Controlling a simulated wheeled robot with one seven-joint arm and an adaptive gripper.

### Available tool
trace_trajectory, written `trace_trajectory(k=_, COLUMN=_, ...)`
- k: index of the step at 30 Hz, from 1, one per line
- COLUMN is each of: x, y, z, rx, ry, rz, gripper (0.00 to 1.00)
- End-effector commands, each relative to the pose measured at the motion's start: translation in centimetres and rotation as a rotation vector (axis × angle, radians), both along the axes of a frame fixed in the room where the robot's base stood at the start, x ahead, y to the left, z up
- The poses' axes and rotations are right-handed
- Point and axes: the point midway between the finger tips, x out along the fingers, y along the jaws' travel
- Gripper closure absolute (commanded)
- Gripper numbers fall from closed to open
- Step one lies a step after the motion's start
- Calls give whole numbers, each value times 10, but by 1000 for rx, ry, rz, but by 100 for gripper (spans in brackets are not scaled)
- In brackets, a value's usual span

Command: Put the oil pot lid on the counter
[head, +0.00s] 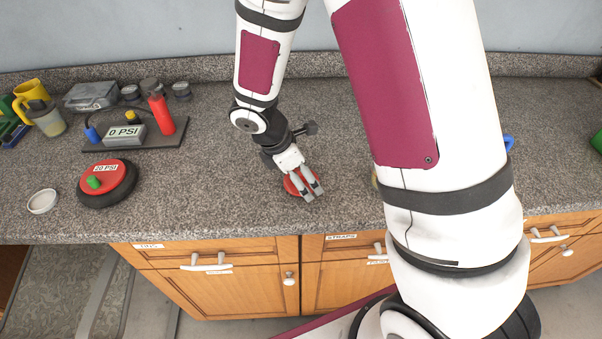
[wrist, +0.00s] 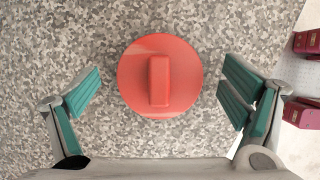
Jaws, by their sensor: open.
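A round red lid (wrist: 127,80) with a raised bar handle lies flat on the speckled counter (head: 230,190). In the head view the red lid (head: 290,185) is partly covered by my gripper (head: 313,192). In the wrist view my gripper (wrist: 160,100) is open, with one teal-padded finger on each side of the lid and clear gaps between. It holds nothing. No separate oil pot can be made out; my arm hides part of the counter to the right.
At the left are a black-and-red "20 PSI" disc (head: 108,182), a small white dish (head: 42,201), and a board (head: 135,135) with a "0 PSI" box and red cylinder. A yellow jug (head: 31,92) stands farther back. Counter around the lid is clear.

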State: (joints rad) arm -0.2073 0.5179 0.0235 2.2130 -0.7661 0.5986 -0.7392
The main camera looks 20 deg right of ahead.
Motion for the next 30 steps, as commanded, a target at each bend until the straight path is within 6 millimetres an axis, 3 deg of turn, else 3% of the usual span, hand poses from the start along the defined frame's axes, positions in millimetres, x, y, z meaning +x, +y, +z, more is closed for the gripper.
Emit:
trace_trajectory(k=5, x=1, y=6, z=16, rx=1, ry=-5, rz=0, gripper=8)
trace_trajectory(k=18, x=-3, y=38, z=92, rx=1, ry=-5, rz=0, gripper=8)
trace_trajectory(k=24, x=-5, y=45, z=108, rx=0, ry=-1, rz=0, gripper=8)
trace_trajectory(k=30, x=-5, y=46, z=110, rx=1, ry=0, rz=0, gripper=8)
